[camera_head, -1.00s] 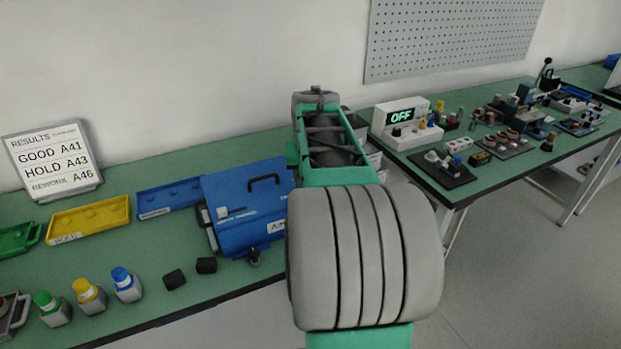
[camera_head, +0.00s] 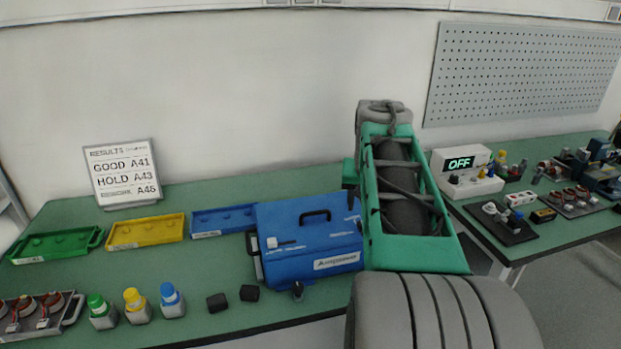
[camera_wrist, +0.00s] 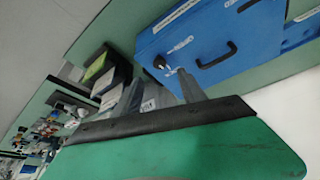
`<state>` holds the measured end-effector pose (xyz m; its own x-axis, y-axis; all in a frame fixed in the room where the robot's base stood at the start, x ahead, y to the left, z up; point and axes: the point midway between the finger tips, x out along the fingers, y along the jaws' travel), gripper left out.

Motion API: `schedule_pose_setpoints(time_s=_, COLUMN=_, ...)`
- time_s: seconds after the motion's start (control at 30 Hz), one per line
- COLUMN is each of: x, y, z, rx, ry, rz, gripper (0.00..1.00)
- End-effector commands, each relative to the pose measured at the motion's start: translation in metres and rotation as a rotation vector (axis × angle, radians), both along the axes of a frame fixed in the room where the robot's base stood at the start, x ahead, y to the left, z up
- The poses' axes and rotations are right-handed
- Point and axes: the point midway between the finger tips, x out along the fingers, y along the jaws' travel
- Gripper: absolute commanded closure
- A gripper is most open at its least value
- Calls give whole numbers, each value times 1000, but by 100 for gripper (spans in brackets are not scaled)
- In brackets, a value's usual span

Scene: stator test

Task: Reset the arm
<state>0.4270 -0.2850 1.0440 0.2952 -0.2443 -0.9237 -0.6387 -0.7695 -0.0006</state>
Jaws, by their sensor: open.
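My green and grey arm (camera_head: 405,200) reaches over the bench at the right of the blue case in the head view, hiding part of the bench. My gripper cannot be made out there.
Green (camera_head: 55,246), yellow (camera_head: 146,232) and blue (camera_head: 224,220) trays line the back of the bench (camera_head: 200,295). Several capped bottles (camera_head: 137,306) stand in front. A results sign (camera_head: 122,172) stands behind. A second bench at right bears an OFF display (camera_head: 460,163) and small parts.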

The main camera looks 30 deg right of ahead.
Motion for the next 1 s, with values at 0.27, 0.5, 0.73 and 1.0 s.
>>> schedule_pose_setpoints(time_s=0.27, x=-2, y=139, z=-15, rx=20, ry=40, rz=296, gripper=52)
schedule_pose_setpoints(time_s=0.5, x=-66, y=272, z=-64, rx=35, ry=95, rz=651, gripper=52)
schedule_pose_setpoints(time_s=0.73, x=-81, y=289, z=-80, rx=37, ry=107, rz=707, gripper=52)
schedule_pose_setpoints(time_s=1.0, x=-81, y=288, z=-80, rx=37, ry=108, rz=705, gripper=52)
